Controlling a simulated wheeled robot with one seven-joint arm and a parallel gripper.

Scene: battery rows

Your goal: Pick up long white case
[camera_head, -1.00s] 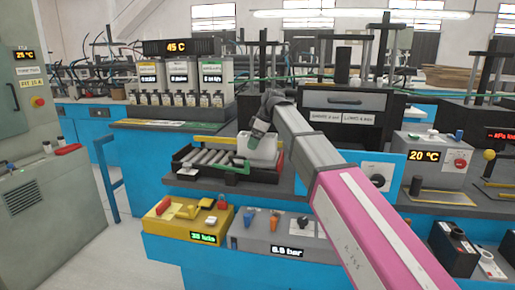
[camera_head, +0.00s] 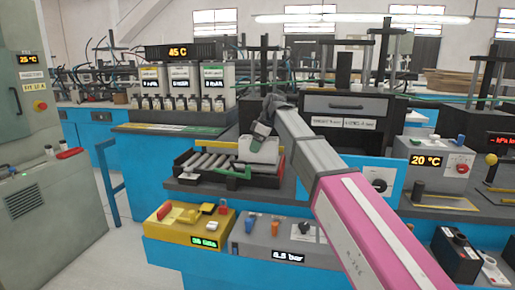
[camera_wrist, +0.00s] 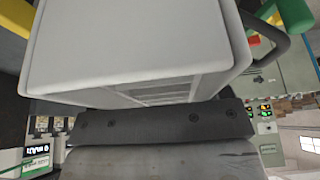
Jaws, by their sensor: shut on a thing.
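The white case (camera_head: 262,150) is at the right end of a dark tray with grey rollers (camera_head: 205,162) on the bench. My gripper (camera_head: 263,129) reaches down to its top from the right and is shut on it. The case also fills the upper part of the wrist view (camera_wrist: 130,45), pale and boxy with a ribbed face, close against a dark bar of my gripper (camera_wrist: 165,125). My gripper and arm hide part of the case in the head view. I cannot tell whether it touches the tray.
A yellow control box (camera_head: 190,226) and a grey one (camera_head: 280,238) stand in front of the tray. A dark drawer unit (camera_head: 345,106) stands behind my arm. A grey box reading 20 °C (camera_head: 435,165) is at the right. A grey cabinet (camera_head: 30,180) stands far left.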

